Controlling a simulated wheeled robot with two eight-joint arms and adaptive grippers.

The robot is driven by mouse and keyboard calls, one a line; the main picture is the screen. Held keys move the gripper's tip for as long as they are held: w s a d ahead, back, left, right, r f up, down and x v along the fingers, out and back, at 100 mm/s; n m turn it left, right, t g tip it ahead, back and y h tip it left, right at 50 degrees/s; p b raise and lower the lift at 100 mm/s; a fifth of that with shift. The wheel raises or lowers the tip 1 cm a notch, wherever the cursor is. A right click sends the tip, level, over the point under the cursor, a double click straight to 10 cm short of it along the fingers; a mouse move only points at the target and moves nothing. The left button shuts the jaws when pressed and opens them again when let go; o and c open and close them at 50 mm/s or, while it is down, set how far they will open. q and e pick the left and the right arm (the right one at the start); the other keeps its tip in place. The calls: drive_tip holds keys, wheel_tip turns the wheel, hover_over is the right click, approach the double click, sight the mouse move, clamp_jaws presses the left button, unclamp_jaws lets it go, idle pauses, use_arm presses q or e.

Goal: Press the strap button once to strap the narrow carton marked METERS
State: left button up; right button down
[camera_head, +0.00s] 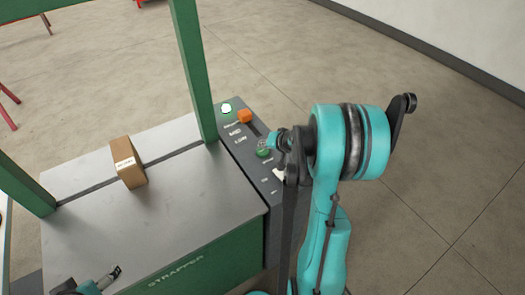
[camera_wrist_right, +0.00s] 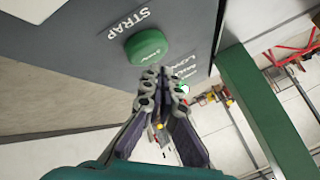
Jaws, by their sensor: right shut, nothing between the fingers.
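The narrow brown carton (camera_head: 128,162) stands on the strapper's grey table, across the dark strap slot, with a white label whose print is too small to read. The green strap button (camera_head: 264,153) is on the control panel right of the table. In the right wrist view the round green button (camera_wrist_right: 147,46) sits beside the word STRAP. My right gripper (camera_head: 270,143) is shut and empty at the button. In the wrist view its fingertips (camera_wrist_right: 160,76) are just below the button's edge; contact cannot be told. My left gripper (camera_head: 112,274) shows partly at the bottom left edge.
The strapper's green arch post (camera_head: 193,70) rises close to the panel (camera_head: 245,145). A lit green lamp (camera_head: 226,108), an orange knob (camera_head: 244,116) and a white switch (camera_head: 279,174) are on the same panel. The floor to the right is clear.

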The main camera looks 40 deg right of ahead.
sight(264, 152)
idle(0.5)
drive_tip(key=shift+f+b, duration=0.4)
drive_tip(key=shift+b, duration=0.05)
drive_tip(key=shift+f+b, duration=0.5)
drive_tip(key=shift+f, duration=0.05)
idle(0.5)
drive_tip(key=shift+r, duration=0.2)
drive_tip(key=shift+r+p, duration=0.7)
drive_tip(key=shift+r, duration=0.1)
wheel_tip(264, 152, up, 5)
drive_tip(key=p, duration=0.4)
idle(0.3)
